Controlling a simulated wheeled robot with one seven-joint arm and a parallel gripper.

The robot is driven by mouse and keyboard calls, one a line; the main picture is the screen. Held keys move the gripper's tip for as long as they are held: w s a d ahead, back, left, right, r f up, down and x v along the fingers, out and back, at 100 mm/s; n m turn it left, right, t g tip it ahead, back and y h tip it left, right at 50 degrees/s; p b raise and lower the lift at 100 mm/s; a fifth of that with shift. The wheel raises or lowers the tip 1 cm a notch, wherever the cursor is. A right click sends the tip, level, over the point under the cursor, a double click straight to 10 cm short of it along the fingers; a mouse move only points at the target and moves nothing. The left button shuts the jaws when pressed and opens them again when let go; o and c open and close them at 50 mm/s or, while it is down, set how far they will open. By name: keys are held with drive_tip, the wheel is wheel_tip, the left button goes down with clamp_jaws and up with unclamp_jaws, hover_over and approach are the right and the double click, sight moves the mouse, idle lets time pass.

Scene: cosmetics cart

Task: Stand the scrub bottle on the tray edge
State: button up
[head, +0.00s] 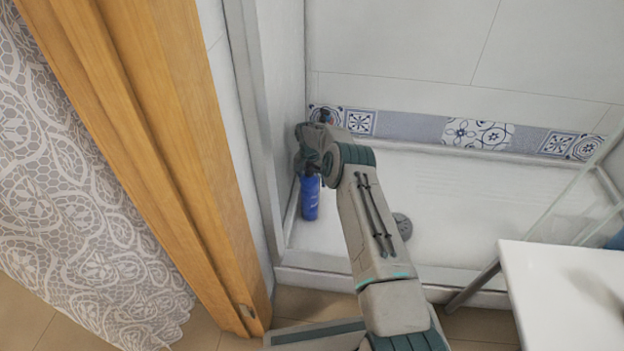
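A blue bottle (310,200), which I take to be the scrub bottle, is upright at the left end of the white shower tray (455,215), close to the left wall. My gripper (311,172) is at the bottle's top, pointing down. Dark finger parts overlap the bottle's upper end. I cannot tell whether they are closed on it or only beside it. I also cannot tell whether the bottle's base touches the tray. The front edge of the tray (318,280) runs below the bottle in the picture.
A round drain (402,226) lies right of my arm. A white table (565,295) stands at right. A wooden door frame (165,150) and lace curtain (70,190) are at left.

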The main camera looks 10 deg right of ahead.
drive_tip(key=shift+r, duration=0.1)
drive_tip(key=r+p, duration=0.1)
drive_tip(key=r, duration=0.3)
drive_tip(key=r+p, duration=0.2)
drive_tip(key=r, duration=0.2)
drive_tip(key=r+p, duration=0.1)
drive_tip(key=r, duration=0.3)
drive_tip(key=shift+w+a+r+p, duration=0.2)
drive_tip(key=shift+a+r+p, duration=0.15)
drive_tip(key=s+r+n, duration=0.2)
drive_tip(key=s+r, duration=0.6)
drive_tip(key=r, duration=0.4)
drive_tip(key=s+r+n, duration=0.2)
drive_tip(key=s+r, duration=0.6)
drive_tip(key=r, duration=0.3)
drive_tip(key=s+r+n, duration=0.1)
drive_tip(key=s+r, duration=0.1)
drive_tip(key=s, duration=1.3)
drive_tip(key=s+d+r+t, duration=0.1)
drive_tip(key=s+r, duration=0.1)
drive_tip(key=s, duration=1.3)
drive_tip(key=shift+d+n+t+y, duration=0.2)
drive_tip(key=shift+n+t+y, duration=0.1)
drive_tip(key=shift+n+y, duration=0.1)
